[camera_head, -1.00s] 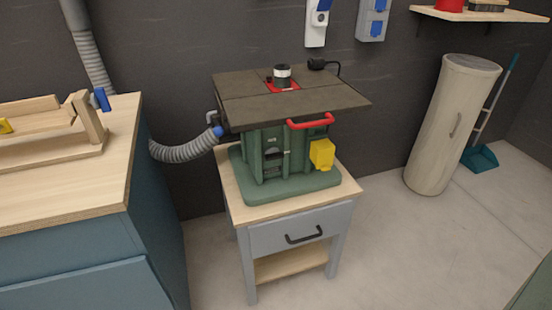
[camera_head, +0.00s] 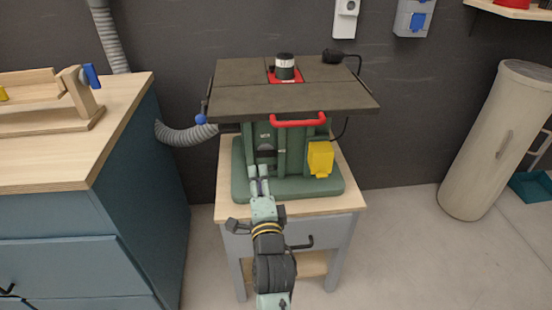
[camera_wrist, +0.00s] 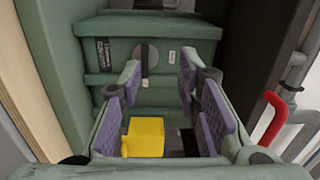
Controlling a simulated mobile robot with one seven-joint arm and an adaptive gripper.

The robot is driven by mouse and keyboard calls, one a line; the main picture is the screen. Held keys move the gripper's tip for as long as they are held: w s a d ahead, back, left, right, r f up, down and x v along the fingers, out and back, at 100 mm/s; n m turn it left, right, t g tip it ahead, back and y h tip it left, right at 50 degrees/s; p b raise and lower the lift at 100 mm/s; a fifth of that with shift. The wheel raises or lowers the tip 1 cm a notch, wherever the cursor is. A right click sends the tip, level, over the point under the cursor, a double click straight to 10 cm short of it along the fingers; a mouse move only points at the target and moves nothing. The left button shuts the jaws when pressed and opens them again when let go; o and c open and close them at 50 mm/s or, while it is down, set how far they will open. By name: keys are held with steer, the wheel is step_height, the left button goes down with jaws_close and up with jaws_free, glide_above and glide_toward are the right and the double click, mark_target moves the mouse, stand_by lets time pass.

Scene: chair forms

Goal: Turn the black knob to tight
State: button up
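The router table (camera_head: 290,100) has a dark top and a green body, and it stands on a small bench. In the wrist view, a dark knob with an upright bar (camera_wrist: 145,57) is on the green panel (camera_wrist: 112,55), near a black label. I cannot make out the knob clearly in the head view. My gripper (camera_head: 259,170) is in front of the machine's lower front. In the wrist view, my gripper's purple-padded fingers (camera_wrist: 158,80) are apart and empty, with the knob seen between and beyond them. They do not appear to touch it.
A yellow box (camera_head: 320,158) is on the machine's front right; it also shows in the wrist view (camera_wrist: 143,138). A red handle (camera_head: 298,122) juts out below the top's front edge. A blue cabinet (camera_head: 150,180) stands left. Open floor lies right of the bench.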

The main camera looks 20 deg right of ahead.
mark_target(267, 157)
steer(key=shift+m+h, duration=0.3)
steer(key=shift+m, duration=0.2)
steer(key=w+d, duration=0.1)
steer(key=w, duration=0.2)
steer(key=w+d+f+p, duration=0.1)
steer(key=w+d, duration=0.1)
steer(key=w, duration=0.1)
steer(key=w+d+p, duration=0.1)
steer(key=w+d, duration=0.1)
steer(key=w, duration=0.1)
steer(key=shift+w+d+f, duration=0.1)
steer(key=shift+d+f, duration=0.15)
steer(key=shift+f, duration=0.15)
steer(key=shift+c, duration=0.5)
jaws_close()
